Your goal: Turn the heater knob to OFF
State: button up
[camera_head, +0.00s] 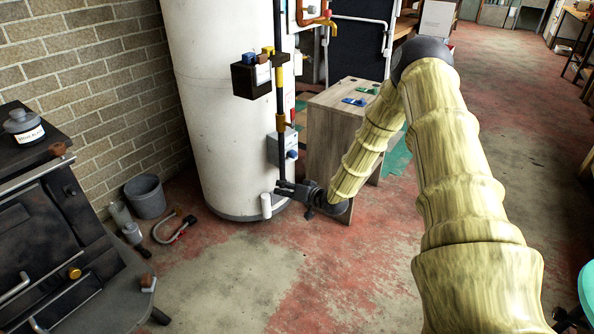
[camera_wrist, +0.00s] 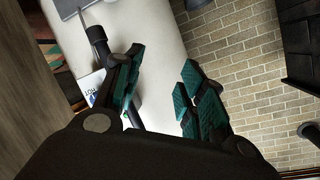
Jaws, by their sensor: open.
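The heater is a tall white cylindrical tank (camera_head: 220,110); its pale surface also fills the middle of the wrist view (camera_wrist: 165,35). A grey control box (camera_head: 280,148) is fixed low on its right side, with a blue knob (camera_head: 292,154) on it. The knob's setting is too small to read. My gripper (camera_head: 281,189) is low beside the tank, below the grey box. In the wrist view its two teal-padded fingers (camera_wrist: 160,75) are apart with nothing held between them. A dark pipe piece (camera_wrist: 97,34) and a white printed label (camera_wrist: 91,86) show by the left finger.
A black vertical pipe (camera_head: 280,90) runs down beside the box. A wooden cabinet (camera_head: 326,112) stands right behind my forearm. A grey bucket (camera_head: 146,197) and a dark stove (camera_head: 45,225) are to the left.

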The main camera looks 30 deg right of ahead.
aim_at(295, 155)
jog(key=w+d+t+b, duration=0.4)
jog(key=d+b, duration=0.7)
jog(key=d, duration=0.6)
jog(key=shift+y, duration=0.3)
jog(key=b+x, duration=0.4)
jog(key=x, duration=0.6)
jog(key=shift+a+r, duration=0.1)
jog(key=shift+a, duration=0.1)
jog(key=shift+w+r+b, duration=0.15)
jog(key=shift+w+b, duration=0.2)
jog(key=shift+w, duration=0.1)
jog(key=shift+a, duration=0.1)
jog(key=c, duration=0.7)
